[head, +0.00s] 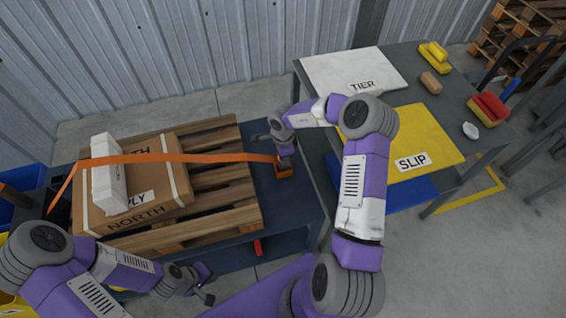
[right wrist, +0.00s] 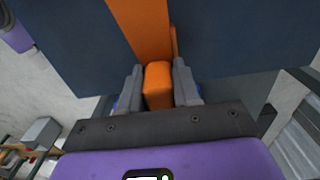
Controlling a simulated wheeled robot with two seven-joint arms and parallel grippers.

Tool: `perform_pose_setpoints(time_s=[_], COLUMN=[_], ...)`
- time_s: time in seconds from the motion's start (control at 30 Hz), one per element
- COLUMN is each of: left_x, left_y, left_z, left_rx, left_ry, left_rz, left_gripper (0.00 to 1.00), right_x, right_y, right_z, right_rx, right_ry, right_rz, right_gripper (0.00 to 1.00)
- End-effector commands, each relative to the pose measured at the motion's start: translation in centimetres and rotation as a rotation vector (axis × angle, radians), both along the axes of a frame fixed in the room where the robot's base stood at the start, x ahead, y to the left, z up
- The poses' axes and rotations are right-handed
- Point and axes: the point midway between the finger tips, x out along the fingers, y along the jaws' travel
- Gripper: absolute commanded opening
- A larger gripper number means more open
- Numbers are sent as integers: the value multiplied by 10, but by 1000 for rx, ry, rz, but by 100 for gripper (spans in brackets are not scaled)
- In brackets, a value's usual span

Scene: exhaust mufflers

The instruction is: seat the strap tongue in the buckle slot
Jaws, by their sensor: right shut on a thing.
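The orange strap (head: 200,158) runs from the left over the white block and the carton to my right gripper (head: 284,160) beside the pallet's right edge. My right gripper (right wrist: 158,88) is shut on an orange block-shaped piece (right wrist: 158,75), which looks like the strap tongue. The strap (right wrist: 140,20) extends beyond the fingers in the right wrist view. An orange part (head: 284,172) shows just below the right gripper, over the dark blue bench; I cannot tell whether it is tongue or buckle. The buckle slot is not clearly visible. My left gripper (head: 207,285) looks open and empty, in front of the pallet.
The carton (head: 155,211) marked NORTH lies on the wooden pallet (head: 232,190), with the white block (head: 108,172) on top. The dark blue bench (head: 300,200) is bare right of the pallet. A grey table (head: 405,70) with white and yellow sheets stands at right.

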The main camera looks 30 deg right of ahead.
Motion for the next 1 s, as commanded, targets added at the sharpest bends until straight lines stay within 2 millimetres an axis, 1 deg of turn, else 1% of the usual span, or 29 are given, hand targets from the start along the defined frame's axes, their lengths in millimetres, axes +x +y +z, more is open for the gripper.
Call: perform_pose_setpoints(time_s=[0.03,0.13,0.4,0.53,0.57,0.7,1.0], left_x=[0,0,0,0,0,0,0], left_y=[0,0,0,0,0,0,0], left_z=[-8,-13,-11,-8,-9,-9,-11], left_rx=[0,0,0,0,0,0,0], left_ry=[0,0,0,0,0,0,0], left_rz=[0,0,0,0,0,0,0], left_gripper=[0,0,0,0,0,0,0], right_x=[0,0,0,0,0,0,0], right_y=[0,1,0,0,0,0,0], right_z=[-14,-26,-25,-28,-28,-28,-27], right_rx=[0,1,0,0,0,0,0], right_ry=[2,0,0,1,0,0,0], right_rz=[1,1,0,0,0,0,0], right_gripper=[0,0,0,0,36,57,57])
